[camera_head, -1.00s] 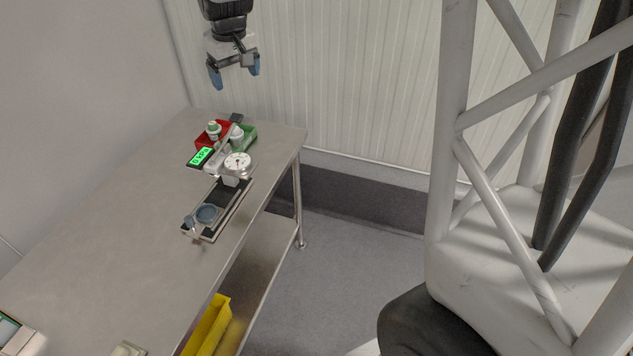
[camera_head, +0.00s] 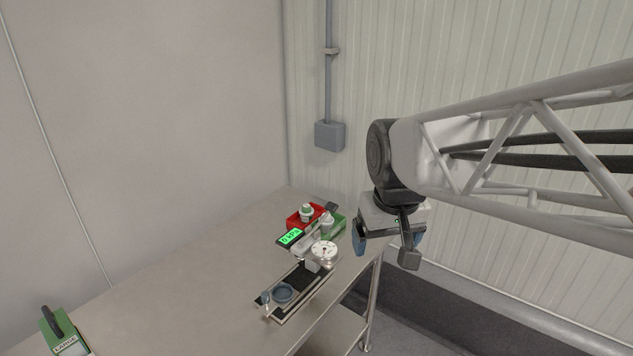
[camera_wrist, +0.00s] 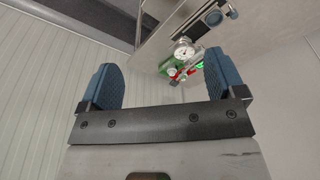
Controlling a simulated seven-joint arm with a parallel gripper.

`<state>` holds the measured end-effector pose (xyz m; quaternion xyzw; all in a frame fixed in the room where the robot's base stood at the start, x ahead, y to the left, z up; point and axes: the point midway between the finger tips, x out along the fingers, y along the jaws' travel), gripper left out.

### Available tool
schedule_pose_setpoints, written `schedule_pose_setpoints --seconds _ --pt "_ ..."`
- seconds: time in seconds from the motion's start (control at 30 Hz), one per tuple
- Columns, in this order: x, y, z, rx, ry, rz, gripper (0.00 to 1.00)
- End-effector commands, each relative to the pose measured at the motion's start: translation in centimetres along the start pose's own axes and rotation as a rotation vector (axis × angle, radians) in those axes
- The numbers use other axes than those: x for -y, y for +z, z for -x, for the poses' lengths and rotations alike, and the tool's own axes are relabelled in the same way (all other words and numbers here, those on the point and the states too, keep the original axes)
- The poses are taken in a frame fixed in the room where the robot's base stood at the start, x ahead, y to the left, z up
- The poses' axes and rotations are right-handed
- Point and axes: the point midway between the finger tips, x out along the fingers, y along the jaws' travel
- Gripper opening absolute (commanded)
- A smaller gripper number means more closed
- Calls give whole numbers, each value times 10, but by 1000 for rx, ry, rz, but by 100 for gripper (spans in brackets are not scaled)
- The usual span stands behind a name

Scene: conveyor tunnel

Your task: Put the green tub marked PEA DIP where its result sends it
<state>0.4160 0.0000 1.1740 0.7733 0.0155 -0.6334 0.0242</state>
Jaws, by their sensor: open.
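A small white-and-green tub (camera_head: 306,212) stands in the red bin (camera_head: 292,221) at the far end of the steel table; a paler tub (camera_head: 327,226) stands in the green bin (camera_head: 339,229) beside it. No PEA DIP marking is readable on either. In front is a test rig with a round dial gauge (camera_head: 323,250), a lit green display (camera_head: 291,237) that seems to read 0 kPa, and a blue-grey round cup (camera_head: 284,293) on a black rail. My gripper (camera_head: 388,241) is open and empty, right of the bins and above table height. Its blue fingers are wide apart in the wrist view (camera_wrist: 162,75).
The steel table (camera_head: 190,290) has much bare top left of the rig. A green block with a black handle, labelled LARGE (camera_head: 66,335), stands at the near left. A grey wall box (camera_head: 330,135) and conduit are behind. Ribbed wall panels stand close behind my arm.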

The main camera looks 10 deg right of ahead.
Motion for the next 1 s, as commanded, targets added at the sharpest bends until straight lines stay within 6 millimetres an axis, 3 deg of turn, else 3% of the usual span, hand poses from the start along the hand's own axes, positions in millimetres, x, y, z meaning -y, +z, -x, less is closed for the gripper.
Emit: schedule_pose_setpoints --seconds 0.2,0.4,0.6,1.0 --pt "1 58 -4 -20 3 -40 89" --pt "2 93 -11 -30 4 -67 89" --pt "2 106 -15 -33 4 -76 89" --pt "2 106 -15 -33 4 -76 89"
